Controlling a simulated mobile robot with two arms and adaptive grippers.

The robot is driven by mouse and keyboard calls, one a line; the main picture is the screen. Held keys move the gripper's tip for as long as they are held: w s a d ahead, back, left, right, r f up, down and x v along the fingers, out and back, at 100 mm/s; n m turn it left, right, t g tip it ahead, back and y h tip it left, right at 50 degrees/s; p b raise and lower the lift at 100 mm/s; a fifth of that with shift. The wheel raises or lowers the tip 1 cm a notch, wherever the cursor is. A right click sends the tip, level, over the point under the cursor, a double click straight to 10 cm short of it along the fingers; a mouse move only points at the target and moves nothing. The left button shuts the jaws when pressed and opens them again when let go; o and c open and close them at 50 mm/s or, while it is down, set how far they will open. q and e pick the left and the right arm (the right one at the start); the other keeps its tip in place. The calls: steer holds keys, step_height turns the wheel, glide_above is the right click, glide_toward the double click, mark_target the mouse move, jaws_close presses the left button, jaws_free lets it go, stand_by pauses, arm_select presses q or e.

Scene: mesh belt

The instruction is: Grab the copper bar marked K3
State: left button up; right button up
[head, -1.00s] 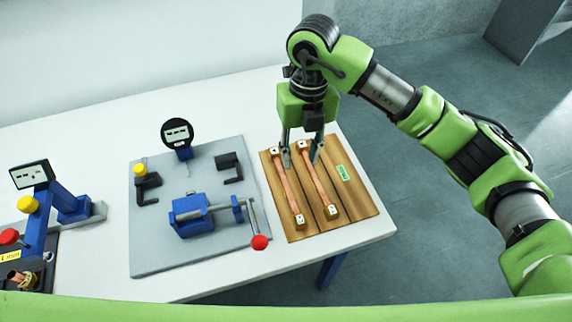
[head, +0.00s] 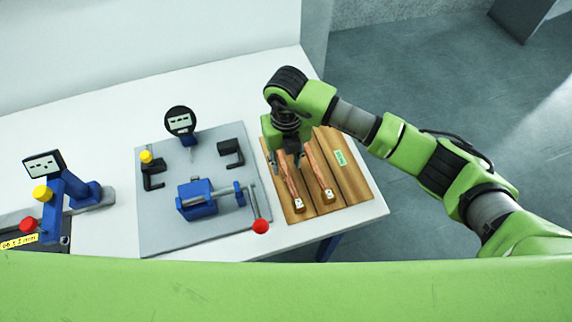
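Two copper bars lie side by side on the wooden board: a left bar (head: 291,184) and a right bar (head: 318,174). Each has a small white marked tag at its near end, too small to read, so I cannot tell which bar is K3. My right gripper (head: 286,162) points down over the far end of the left bar, with its fingers apart on either side of it. I cannot tell whether the fingers touch the bar. The gripper hides the far ends of the bars. My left gripper is not in view.
The wooden board (head: 354,186) with a green label sits at the table's right edge. Left of it, a grey plate (head: 165,220) carries a blue vise (head: 197,199), a dial gauge (head: 181,121) and black clamps. A red-knobbed handle (head: 260,226) stands near the board.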

steer(key=shift+a+f, duration=0.1)
steer(key=shift+f, duration=1.15)
jaws_close()
steer(key=shift+w+r, duration=0.1)
steer(key=shift+r, duration=0.1)
